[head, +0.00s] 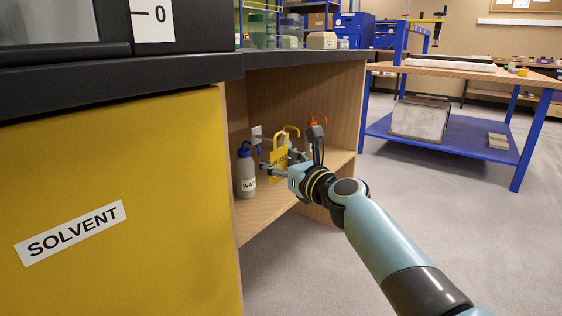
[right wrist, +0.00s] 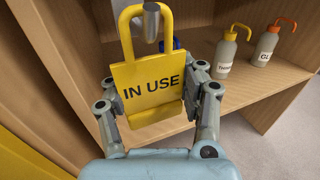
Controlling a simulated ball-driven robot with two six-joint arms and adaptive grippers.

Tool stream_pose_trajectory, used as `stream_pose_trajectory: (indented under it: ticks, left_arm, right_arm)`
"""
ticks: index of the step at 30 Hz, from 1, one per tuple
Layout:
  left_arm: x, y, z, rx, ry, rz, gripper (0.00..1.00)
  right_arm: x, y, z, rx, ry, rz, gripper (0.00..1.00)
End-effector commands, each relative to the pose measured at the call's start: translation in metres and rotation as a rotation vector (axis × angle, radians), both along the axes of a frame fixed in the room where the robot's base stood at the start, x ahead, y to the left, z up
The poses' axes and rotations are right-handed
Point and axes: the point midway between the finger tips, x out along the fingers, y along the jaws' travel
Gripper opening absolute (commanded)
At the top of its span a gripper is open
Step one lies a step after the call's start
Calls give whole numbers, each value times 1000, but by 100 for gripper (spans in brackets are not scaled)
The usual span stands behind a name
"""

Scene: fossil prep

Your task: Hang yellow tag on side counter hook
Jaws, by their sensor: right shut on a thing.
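The yellow tag (head: 279,158), a plate with a loop on top, is held upright in my right gripper (head: 281,164) inside the open wooden bay of the side counter. In the right wrist view the tag (right wrist: 150,85) reads "IN USE", and my right gripper (right wrist: 153,90) is shut on it, one finger at each side. A grey metal hook (right wrist: 151,22) shows within the outline of the tag's loop. I cannot tell whether the loop is around it or only lined up with it. The hook's pale mount (head: 257,134) shows left of the tag in the head view. My left gripper is out of view.
A blue-capped water bottle (head: 246,172) stands on the bay's shelf, left of my gripper. Bottles with yellow (right wrist: 226,50) and orange (right wrist: 267,46) nozzles stand to the right. The yellow SOLVENT cabinet (head: 120,200) is at left, and the dark countertop (head: 290,58) overhangs the bay.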

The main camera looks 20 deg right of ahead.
Motion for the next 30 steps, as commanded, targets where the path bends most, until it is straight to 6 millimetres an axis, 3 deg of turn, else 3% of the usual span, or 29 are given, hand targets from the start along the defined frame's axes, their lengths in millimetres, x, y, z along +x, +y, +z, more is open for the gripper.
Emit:
stream_pose_trajectory:
  ticks: [24, 25, 30]
  left_arm:
    - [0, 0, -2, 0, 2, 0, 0]
    - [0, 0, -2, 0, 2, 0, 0]
    - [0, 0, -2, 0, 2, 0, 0]
  right_arm:
    - [8, 7, 0, 1, -1, 0, 0]
    - [8, 7, 0, 1, -1, 0, 38]
    - [8, 6, 0, 1, 0, 0, 61]
